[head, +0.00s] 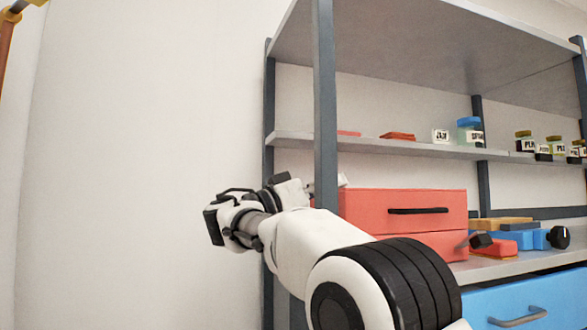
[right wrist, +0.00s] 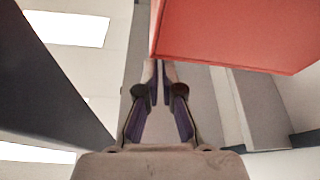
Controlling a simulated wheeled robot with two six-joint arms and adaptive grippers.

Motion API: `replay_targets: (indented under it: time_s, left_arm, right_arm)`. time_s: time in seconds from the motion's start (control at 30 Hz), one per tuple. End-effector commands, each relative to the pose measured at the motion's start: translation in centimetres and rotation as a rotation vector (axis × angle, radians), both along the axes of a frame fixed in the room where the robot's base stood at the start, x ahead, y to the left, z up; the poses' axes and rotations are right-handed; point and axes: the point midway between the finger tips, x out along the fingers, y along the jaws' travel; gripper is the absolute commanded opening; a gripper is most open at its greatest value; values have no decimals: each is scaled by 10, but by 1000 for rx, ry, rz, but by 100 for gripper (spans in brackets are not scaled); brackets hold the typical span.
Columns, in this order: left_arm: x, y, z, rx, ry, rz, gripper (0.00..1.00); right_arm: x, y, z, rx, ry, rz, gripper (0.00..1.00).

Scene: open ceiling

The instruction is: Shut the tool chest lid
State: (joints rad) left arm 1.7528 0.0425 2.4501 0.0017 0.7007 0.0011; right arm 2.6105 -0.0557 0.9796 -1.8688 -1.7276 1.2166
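The red tool chest (head: 440,222) stands on the workbench, with a black handle on its upper front part. A seam runs between the upper and lower red parts; I cannot tell from this angle whether the lid is fully down. My right gripper (head: 326,187) is at the chest's upper left corner, partly behind the shelf post. The red chest (right wrist: 235,35) fills the upper right there, close to the fingertips; contact is unclear. My left gripper is out of view.
A dark shelf post (head: 325,100) stands just in front of the chest's left side. A shelf (head: 360,143) with jars (head: 469,132) runs above. Blue and red tools (head: 520,238) lie right of the chest. A blue drawer (head: 530,305) is below. The left side is open wall.

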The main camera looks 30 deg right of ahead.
Motion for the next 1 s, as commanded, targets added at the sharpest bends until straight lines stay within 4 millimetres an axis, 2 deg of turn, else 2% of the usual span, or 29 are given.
replay_targets:
  time_s: [0.03, 0.5, 0.63, 0.77, 0.8, 1.0]
  left_arm:
    - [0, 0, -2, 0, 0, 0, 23]
    - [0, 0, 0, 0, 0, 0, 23]
    - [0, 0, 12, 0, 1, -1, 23]
    - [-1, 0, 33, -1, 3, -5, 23]
    - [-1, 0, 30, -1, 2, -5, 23]
    - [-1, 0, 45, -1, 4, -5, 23]
  right_arm:
    - [1, -1, -5, 7, 6, -4, 0]
    - [1, -1, -6, 12, 12, -6, 0]
    - [-1, 3, 14, 8, 6, 0, 0]
    - [-5, 12, 51, 1, -1, 14, 0]
    - [0, 27, 38, -2, 8, 15, 0]
    - [11, 77, 20, -3, 3, 14, 0]
